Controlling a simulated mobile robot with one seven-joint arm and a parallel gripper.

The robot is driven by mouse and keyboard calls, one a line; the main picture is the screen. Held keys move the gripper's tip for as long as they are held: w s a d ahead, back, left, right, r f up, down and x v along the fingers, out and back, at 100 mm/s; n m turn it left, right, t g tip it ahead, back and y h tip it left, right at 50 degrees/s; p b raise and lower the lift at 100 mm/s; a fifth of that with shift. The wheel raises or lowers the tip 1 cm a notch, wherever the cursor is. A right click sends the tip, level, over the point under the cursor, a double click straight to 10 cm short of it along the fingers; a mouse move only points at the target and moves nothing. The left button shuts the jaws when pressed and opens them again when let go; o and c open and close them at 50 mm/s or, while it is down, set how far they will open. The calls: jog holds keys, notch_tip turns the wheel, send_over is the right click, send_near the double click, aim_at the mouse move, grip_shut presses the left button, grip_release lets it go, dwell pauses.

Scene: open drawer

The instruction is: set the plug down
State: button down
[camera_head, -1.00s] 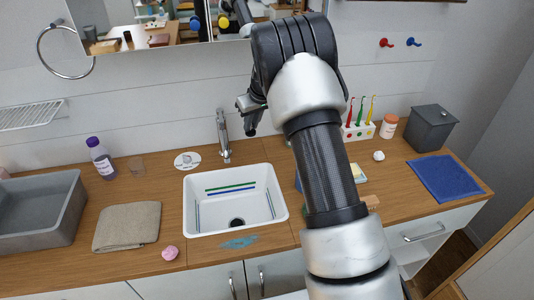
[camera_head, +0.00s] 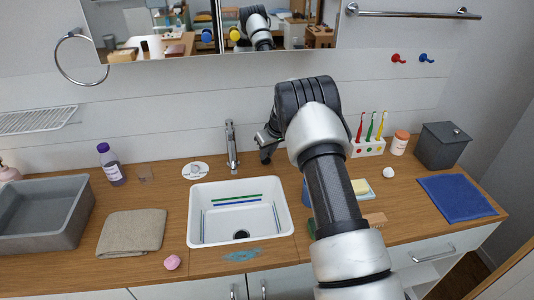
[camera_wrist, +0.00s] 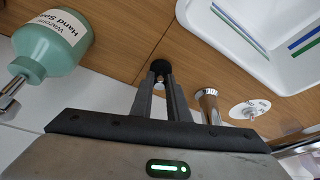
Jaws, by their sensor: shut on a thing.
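The plug (camera_wrist: 160,67) is a small round black piece with a pale spot, held at the tips of my gripper (camera_wrist: 161,80) in the wrist view. The wooden counter lies behind it; I cannot tell whether the plug touches it. In the head view my gripper (camera_head: 266,150) is partly hidden behind my own wrist, just right of the tap (camera_head: 231,145) and behind the white sink (camera_head: 240,240). The plug is not clear in the head view.
A green hand soap bottle (camera_wrist: 50,45) stands left of my gripper in the wrist view. A white disc (camera_head: 195,171) lies left of the tap. A toothbrush holder (camera_head: 367,147) stands to the right. A folded towel (camera_head: 132,232) and grey basin (camera_head: 42,215) are at left.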

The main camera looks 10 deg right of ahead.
jog(key=shift+f, duration=0.1)
jog(key=shift+f, duration=0.15)
jog(key=c, duration=1.7)
grip_release()
